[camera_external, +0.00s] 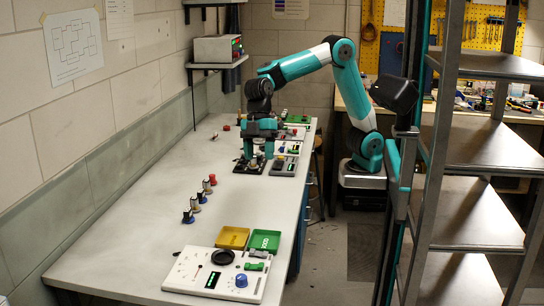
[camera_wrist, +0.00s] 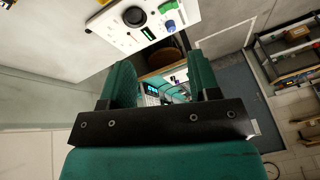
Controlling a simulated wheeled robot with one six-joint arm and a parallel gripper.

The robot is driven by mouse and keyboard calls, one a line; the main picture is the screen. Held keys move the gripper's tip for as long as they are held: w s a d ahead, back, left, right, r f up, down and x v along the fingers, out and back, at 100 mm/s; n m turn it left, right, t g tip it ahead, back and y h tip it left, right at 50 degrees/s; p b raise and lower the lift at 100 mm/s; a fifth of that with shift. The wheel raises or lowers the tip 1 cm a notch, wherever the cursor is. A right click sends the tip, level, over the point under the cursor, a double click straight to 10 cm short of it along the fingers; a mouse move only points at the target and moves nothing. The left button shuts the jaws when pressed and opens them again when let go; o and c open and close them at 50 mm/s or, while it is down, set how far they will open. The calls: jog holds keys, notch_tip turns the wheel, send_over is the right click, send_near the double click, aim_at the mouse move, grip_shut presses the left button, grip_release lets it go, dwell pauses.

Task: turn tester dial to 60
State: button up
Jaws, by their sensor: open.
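My gripper (camera_external: 259,157) points down at the far part of the bench, its teal fingers apart over a dark plate (camera_external: 241,167). A small knob-like part shows between the fingers; contact cannot be told. In the wrist view the open fingers (camera_wrist: 163,72) frame a small device with a lit cyan display (camera_wrist: 152,89), partly hidden. A white panel (camera_external: 186,268) at the near end carries a black round dial (camera_external: 222,257), a blue knob (camera_external: 241,281) and a lit display (camera_external: 212,281). A similar white panel (camera_wrist: 119,38) shows in the wrist view. No readable dial value shows.
Several small knobs (camera_external: 201,197) stand in a row left of centre. A yellow tray (camera_external: 233,237) and a green tray (camera_external: 263,241) lie behind the near panel. Small grey devices (camera_external: 284,167) sit right of my gripper. A metal shelf rack (camera_external: 470,150) stands right.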

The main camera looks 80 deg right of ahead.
jog(key=w+a+f+n+b, duration=0.25)
jog(key=a+f, duration=0.25)
jog(key=a, duration=0.5)
jog(key=n, duration=0.4)
send_near(242, 276)
jog(key=x, duration=0.9)
jog(key=shift+w+a+f, duration=0.1)
jog(key=shift+f, duration=0.05)
jog(key=shift+c, duration=0.2)
jog(key=c, duration=0.8)
jog(key=shift+m, duration=0.25)
jog(key=shift+c, duration=0.2)
